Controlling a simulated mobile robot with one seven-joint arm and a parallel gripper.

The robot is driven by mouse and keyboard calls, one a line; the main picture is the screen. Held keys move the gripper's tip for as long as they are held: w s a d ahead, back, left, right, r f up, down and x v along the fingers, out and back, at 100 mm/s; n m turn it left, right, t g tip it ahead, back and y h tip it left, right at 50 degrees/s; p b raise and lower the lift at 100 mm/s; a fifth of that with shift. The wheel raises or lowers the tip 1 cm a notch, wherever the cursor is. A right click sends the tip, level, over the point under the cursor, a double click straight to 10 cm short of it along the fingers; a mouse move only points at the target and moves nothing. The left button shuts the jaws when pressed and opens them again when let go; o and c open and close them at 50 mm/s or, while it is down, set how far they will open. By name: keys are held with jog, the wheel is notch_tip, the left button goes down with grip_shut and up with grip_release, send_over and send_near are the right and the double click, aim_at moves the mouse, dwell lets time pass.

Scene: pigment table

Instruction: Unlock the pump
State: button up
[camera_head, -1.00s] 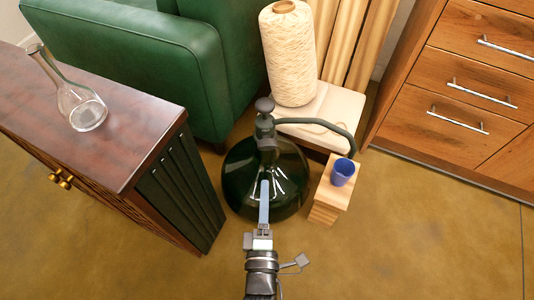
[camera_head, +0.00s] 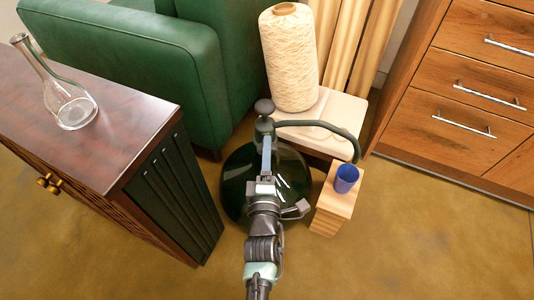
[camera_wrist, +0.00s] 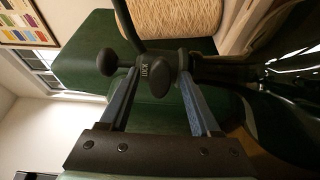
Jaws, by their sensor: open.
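The pump (camera_head: 265,124) is a dark head with a round top knob (camera_head: 264,106), set on a large dark glass bottle (camera_head: 236,186). A dark hose (camera_head: 320,124) curves from it to the right, its end over a blue cup (camera_head: 346,179).
The blue cup stands on a small wooden block stand (camera_head: 331,212). A dark-topped cabinet (camera_head: 98,140) with a glass flask (camera_head: 75,112) is close on the left. A green armchair (camera_head: 190,70) and a low seat with a yarn cone (camera_head: 291,60) stand behind. Drawers (camera_head: 470,95) are at right.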

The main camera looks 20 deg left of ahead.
grip_shut()
jog(key=shift+r, duration=0.1)
dwell(0.4)
jog(key=shift+d+m+g+y+p, duration=0.1)
jog(key=shift+m+g+y+p, duration=0.35)
jog(key=shift+m+p, duration=3.3)
jog(key=shift+m+g+y+p, duration=0.15)
jog(key=shift+m+g+p, duration=0.6)
jog(key=shift+m+p, duration=3)
jog(key=shift+m+b, duration=0.8)
jog(key=shift+m, duration=0.1)
